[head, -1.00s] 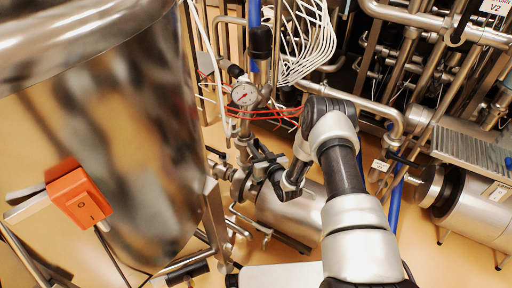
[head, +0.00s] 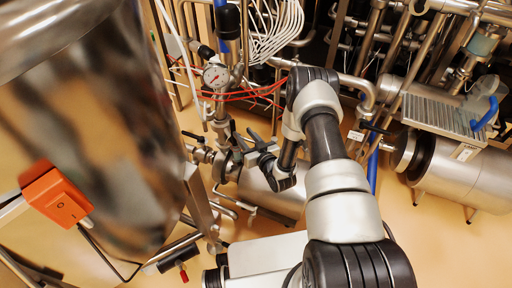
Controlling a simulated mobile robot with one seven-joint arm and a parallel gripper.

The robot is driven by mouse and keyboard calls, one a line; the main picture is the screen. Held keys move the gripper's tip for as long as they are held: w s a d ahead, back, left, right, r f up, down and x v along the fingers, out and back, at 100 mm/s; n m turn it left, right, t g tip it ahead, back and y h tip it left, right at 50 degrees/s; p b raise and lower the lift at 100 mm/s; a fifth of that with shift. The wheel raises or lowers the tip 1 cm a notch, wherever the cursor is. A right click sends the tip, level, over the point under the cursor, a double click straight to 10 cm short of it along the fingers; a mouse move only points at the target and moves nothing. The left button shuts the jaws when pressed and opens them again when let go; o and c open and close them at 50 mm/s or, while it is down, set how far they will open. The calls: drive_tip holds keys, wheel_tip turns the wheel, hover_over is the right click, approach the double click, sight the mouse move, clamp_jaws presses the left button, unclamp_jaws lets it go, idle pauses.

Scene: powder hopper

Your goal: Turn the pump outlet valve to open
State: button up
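The pump (head: 278,200) is a steel cylinder lying low on the floor, partly behind my arm. A vertical outlet pipe (head: 224,132) rises from its left end towards a round pressure gauge (head: 215,76). A small black handle (head: 193,135) shows left of this pipe; I cannot tell whether it belongs to the outlet valve or how that valve is set. My gripper (head: 244,142) is just right of the pipe, above the pump. Its dark fingers look spread, with nothing seen between them. Whether a finger touches the valve is unclear.
A large steel hopper (head: 95,140) fills the left, with an orange switch box (head: 56,195) in front. Red cables (head: 245,93) and white hoses (head: 278,28) hang behind the gauge. Another steel cylinder (head: 460,175) lies at the right. Tan floor (head: 425,235) is clear at lower right.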

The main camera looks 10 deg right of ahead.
drive_tip(key=p+v, duration=0.1)
drive_tip(key=v, duration=0.9)
drive_tip(key=shift+s, duration=0.35)
drive_tip(key=shift+w+r+p, duration=0.1)
drive_tip(key=shift+p, duration=0.2)
